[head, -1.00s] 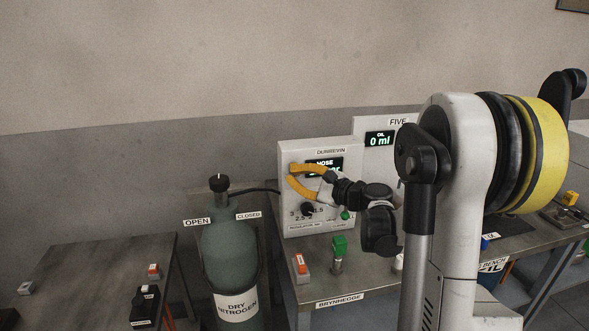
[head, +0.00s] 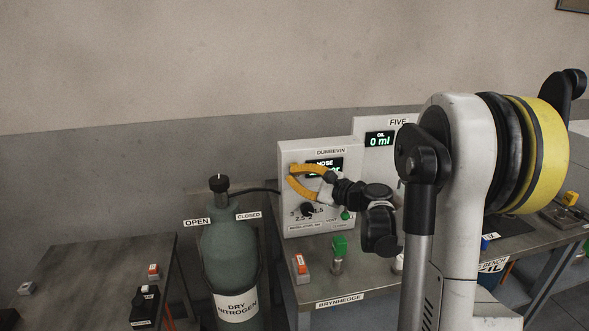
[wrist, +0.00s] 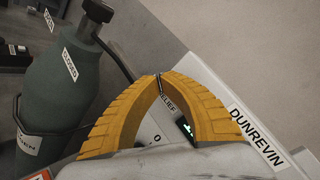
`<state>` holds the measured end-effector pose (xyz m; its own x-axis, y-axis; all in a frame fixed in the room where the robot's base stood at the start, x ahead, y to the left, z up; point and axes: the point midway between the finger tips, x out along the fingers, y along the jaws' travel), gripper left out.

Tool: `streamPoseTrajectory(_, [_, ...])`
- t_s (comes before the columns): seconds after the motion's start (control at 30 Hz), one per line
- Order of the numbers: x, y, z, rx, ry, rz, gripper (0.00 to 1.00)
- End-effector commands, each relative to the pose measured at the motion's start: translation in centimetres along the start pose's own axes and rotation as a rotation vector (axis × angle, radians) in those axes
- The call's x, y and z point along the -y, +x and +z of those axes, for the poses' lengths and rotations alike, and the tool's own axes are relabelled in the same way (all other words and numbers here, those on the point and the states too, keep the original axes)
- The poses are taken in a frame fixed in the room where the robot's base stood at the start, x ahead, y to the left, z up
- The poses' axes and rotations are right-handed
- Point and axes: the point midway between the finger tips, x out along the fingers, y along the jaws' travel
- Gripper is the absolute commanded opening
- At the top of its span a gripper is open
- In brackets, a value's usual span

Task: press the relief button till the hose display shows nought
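The white Dunrevin regulator panel (head: 300,222) stands on the bench, and its edge shows in the wrist view (wrist: 285,140). The lit hose display (head: 325,162) is partly covered by my gripper, so its reading cannot be made out. A sliver of a lit display shows between the fingers in the wrist view (wrist: 185,127). My gripper (head: 290,173) has its yellow fingers at the panel's upper left. In the wrist view the fingertips (wrist: 159,75) meet, with nothing seen between them, beside the RELIEF label (wrist: 167,101). The relief button is hidden; contact cannot be told.
A green dry nitrogen cylinder (head: 228,250) stands left of the bench, with OPEN and CLOSED labels and a dark hose. The Five panel (head: 398,122) behind reads oil 0 ml. A red-topped block (head: 300,267) and a green-topped fitting (head: 339,247) sit near the bench front.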

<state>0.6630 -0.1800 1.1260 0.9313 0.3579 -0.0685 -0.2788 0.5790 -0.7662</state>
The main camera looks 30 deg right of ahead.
Motion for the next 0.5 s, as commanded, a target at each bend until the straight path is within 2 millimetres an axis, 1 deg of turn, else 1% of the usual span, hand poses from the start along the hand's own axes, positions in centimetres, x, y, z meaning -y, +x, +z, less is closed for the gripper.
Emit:
streamPoseTrajectory(0.3, [0.02, 0.04, -0.03, 0.000, 0.000, 0.000, 0.00])
streamPoseTrajectory(0.5, [0.25, 0.55, -0.30, 0.000, 0.000, 0.000, 0.00])
